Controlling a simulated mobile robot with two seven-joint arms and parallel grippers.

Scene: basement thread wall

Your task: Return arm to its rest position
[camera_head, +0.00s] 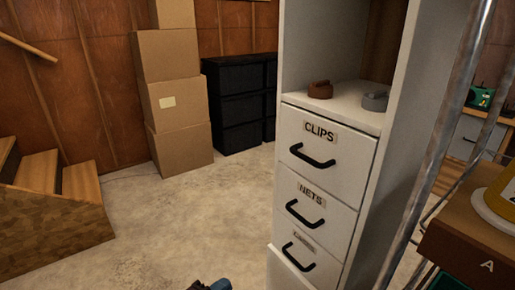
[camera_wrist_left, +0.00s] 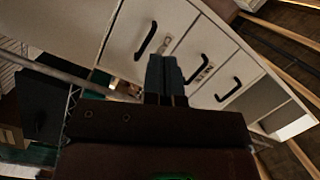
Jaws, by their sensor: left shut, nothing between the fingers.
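My left gripper (camera_head: 216,286) shows only as a dark and blue tip at the bottom edge of the head view, low in front of the white drawer cabinet (camera_head: 398,150). In the left wrist view its two fingers (camera_wrist_left: 166,76) are together with nothing between them. Behind them in that view are the cabinet's drawer fronts with black handles (camera_wrist_left: 229,90). Whether the fingers touch the cabinet cannot be told. My right gripper is not in view.
The cabinet has drawers labelled CLIPS (camera_head: 325,155) and NETS (camera_head: 315,205); a white panel (camera_head: 289,272) juts out low. A brown item (camera_head: 320,90) and grey item (camera_head: 375,101) sit above. Metal rack posts (camera_head: 432,150) stand right. Left-centre floor (camera_head: 165,225) is clear beside wooden steps (camera_head: 50,220).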

